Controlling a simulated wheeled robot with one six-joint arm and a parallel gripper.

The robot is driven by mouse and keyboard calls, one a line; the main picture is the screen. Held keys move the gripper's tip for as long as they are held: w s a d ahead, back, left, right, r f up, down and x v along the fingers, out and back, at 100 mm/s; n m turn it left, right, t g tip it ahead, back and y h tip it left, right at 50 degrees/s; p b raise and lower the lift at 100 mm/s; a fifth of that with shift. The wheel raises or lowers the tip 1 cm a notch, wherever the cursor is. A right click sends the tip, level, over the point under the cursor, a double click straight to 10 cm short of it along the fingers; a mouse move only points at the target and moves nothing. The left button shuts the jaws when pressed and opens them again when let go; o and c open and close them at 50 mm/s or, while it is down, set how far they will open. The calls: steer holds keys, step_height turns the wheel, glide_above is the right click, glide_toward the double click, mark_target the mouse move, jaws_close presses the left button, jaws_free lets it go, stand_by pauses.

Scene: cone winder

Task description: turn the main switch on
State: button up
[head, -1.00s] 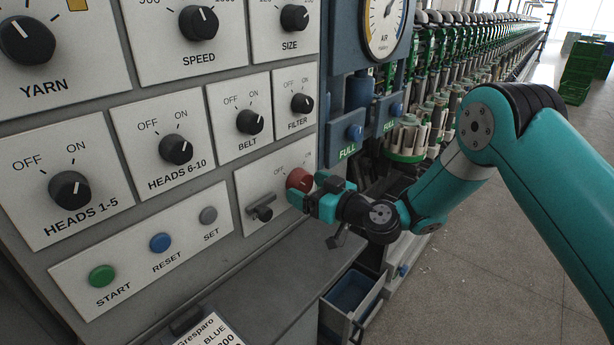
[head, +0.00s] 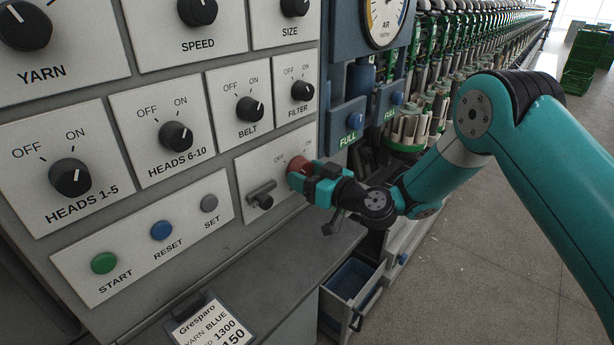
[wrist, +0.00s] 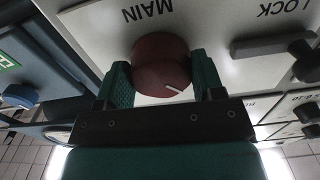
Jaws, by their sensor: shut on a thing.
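The main switch is a red round knob (head: 297,164) on a pale plate low on the panel's right side. The word OFF shows to its left in the head view. My gripper (head: 304,179) is shut on the knob. In the wrist view, the fingers (wrist: 162,82) stand on either side of the red knob (wrist: 158,52). The knob's white mark slants to the lower right there, toward the lock side. The MAIN label reads upside down in that view.
A grey lock lever (head: 261,197) sits just left of the main switch, on the same plate; it also shows in the wrist view (wrist: 275,45). Dark selector knobs surround it, including BELT (head: 249,109) and FILTER (head: 301,90). An open blue drawer (head: 352,280) lies below my wrist.

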steer(key=m+b, duration=0.4)
steer(key=m, duration=0.8)
steer(key=shift+s+m, duration=0.1)
steer(key=shift+m, duration=0.2)
steer(key=shift+r+m, duration=0.1)
steer(key=shift+m, duration=2.2)
steer(key=shift+p, duration=0.3)
steer(key=o, duration=0.9)
steer(key=shift+a, duration=0.1)
